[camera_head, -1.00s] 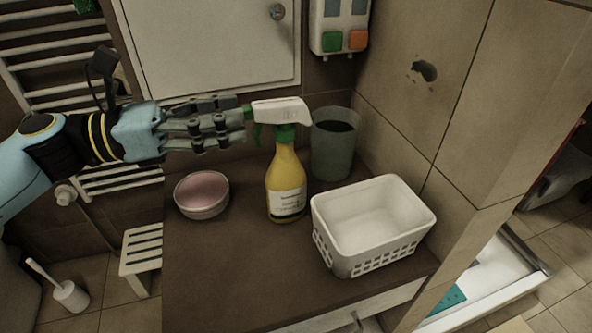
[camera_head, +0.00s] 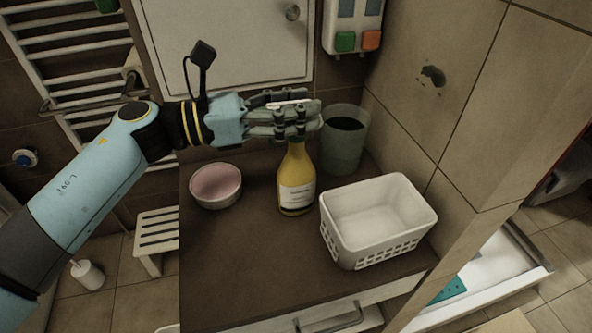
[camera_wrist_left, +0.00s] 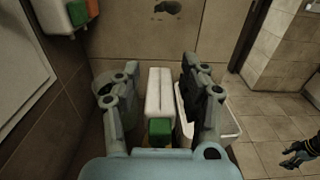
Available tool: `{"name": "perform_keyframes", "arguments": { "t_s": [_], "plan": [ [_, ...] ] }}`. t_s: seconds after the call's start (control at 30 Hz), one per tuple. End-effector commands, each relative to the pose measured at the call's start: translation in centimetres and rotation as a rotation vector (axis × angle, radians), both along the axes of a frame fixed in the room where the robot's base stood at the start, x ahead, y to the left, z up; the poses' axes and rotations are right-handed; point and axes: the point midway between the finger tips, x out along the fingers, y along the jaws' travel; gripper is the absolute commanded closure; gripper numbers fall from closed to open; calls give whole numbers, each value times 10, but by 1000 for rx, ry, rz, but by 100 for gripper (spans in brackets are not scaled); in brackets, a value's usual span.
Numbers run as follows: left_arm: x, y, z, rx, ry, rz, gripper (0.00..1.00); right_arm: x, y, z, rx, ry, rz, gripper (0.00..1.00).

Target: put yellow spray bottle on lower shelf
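The yellow spray bottle (camera_head: 296,185) stands upright on the brown counter, between the pink-filled bowl and the white basket. My left gripper (camera_head: 298,121) is at its top, with fingers on both sides of the spray head. In the left wrist view the white spray head (camera_wrist_left: 160,95) with its green part lies between the open fingers, with a gap visible on each side. In the head view the fingers hide most of the spray head. My right gripper (camera_wrist_left: 300,155) shows small and dark at the right edge of the wrist view. I cannot make out a lower shelf.
A white basket (camera_head: 378,254) stands right of the bottle and a grey-green bin (camera_head: 343,155) close behind it. A bowl (camera_head: 216,199) is to the left. The counter (camera_head: 245,270) is clear in front. A slatted stool (camera_head: 157,233) stands on the floor at left.

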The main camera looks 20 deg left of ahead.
Motion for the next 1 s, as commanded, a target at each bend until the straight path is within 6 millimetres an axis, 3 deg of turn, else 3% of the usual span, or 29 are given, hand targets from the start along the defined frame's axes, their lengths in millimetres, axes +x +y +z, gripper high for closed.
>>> {"name": "perform_keyframes", "arguments": {
  "t_s": [0.03,0.3,0.8,1.0],
  "plan": [
    [0,0,0,0,0,0,66,0,0,0,0,0,0,45],
    [0,0,0,0,0,0,100,0,2,0,2,-1,-1,45],
    [0,0,3,-1,-3,0,100,0,9,-1,10,-1,-3,45],
    [0,1,33,1,-8,0,100,0,6,-2,7,0,-2,45]
  ]
}}
